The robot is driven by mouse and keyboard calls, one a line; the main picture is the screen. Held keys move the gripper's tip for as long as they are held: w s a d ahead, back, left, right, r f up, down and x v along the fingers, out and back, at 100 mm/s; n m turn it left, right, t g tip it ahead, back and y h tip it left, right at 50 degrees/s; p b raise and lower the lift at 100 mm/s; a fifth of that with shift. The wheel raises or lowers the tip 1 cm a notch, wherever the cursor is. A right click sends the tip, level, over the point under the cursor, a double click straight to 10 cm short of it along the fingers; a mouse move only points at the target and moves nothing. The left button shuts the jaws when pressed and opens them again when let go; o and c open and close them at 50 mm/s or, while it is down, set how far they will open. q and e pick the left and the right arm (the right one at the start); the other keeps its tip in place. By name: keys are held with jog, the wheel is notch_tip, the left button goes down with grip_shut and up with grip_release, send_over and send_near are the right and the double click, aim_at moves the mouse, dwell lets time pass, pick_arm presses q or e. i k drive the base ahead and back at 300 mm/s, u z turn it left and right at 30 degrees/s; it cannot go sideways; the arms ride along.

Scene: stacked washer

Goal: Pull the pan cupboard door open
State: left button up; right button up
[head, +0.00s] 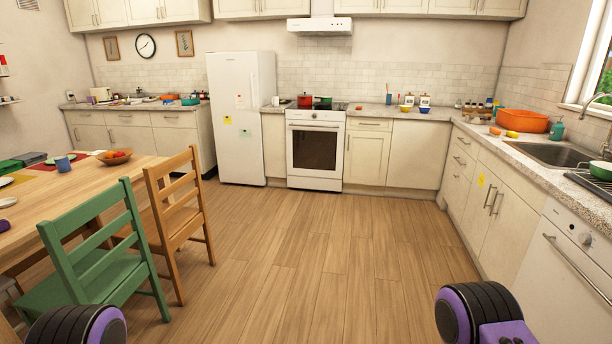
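Several cream cupboard doors show in the head view, all looking shut. One low door (366,158) stands just right of the white oven. A plainer panel (416,155) without a visible handle is to its right. A pair of doors (492,208) with upright handles is under the sink counter on the right, with a yellow note on one. I cannot tell which is the pan cupboard. Purple and black parts of my arms show at the bottom left and bottom right. Neither gripper is in view.
The wooden floor (325,240) is clear in the middle. A green chair (100,245), a wooden chair (180,210) and a dining table (70,190) stand on the left. A white fridge (242,120) and an oven (315,150) stand at the back. A dishwasher (570,270) is near right.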

aim_at(366, 152)
jog(key=z, duration=0.5)
jog(key=i, duration=2.6)
jog(key=z, duration=0.35)
jog(key=i, duration=2.65)
jog(key=u, duration=0.25)
jog(key=i, duration=1.3)
jog(key=u, duration=0.15)
